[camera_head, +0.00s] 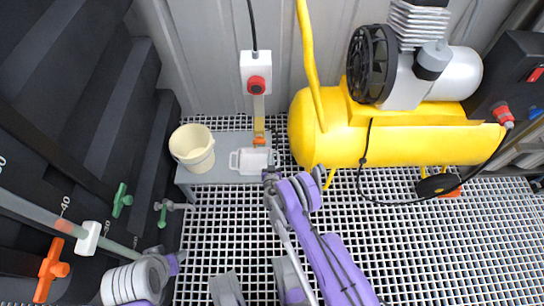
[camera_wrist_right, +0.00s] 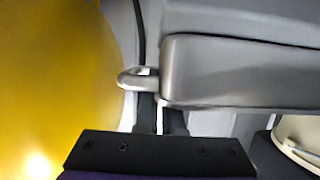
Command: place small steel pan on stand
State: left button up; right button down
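The small steel pan (camera_head: 253,160) is a pale grey rectangular pan with a loop handle at its left end in the head view. It shows at the front right of the grey stand (camera_head: 204,178), and I cannot tell if it rests on it or is just above. My right gripper (camera_head: 271,173) is at the pan's right end. In the right wrist view the pan (camera_wrist_right: 240,72) is close and large, and the fingers (camera_wrist_right: 160,115) are close together at its end handle, apparently shut on it. Part of one finger is hidden. My left arm shows at lower left; its fingertips are unclear.
A cream bucket (camera_head: 193,149) stands on the stand's left side. A switch box with a red button (camera_head: 257,75) hangs behind. A yellow compressor (camera_head: 400,145) is close on the right. Dark steps and a pipe with valves (camera_head: 90,237) are at left. The floor is white grating.

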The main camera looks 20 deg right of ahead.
jog(key=shift+r, duration=0.2)
jog(key=shift+s+a+f, duration=0.1)
jog(key=shift+f, duration=0.15)
jog(key=c, duration=1)
grip_release()
jog(key=shift+c, duration=0.2)
jog(key=shift+r, duration=0.25)
jog(key=shift+s, duration=0.1)
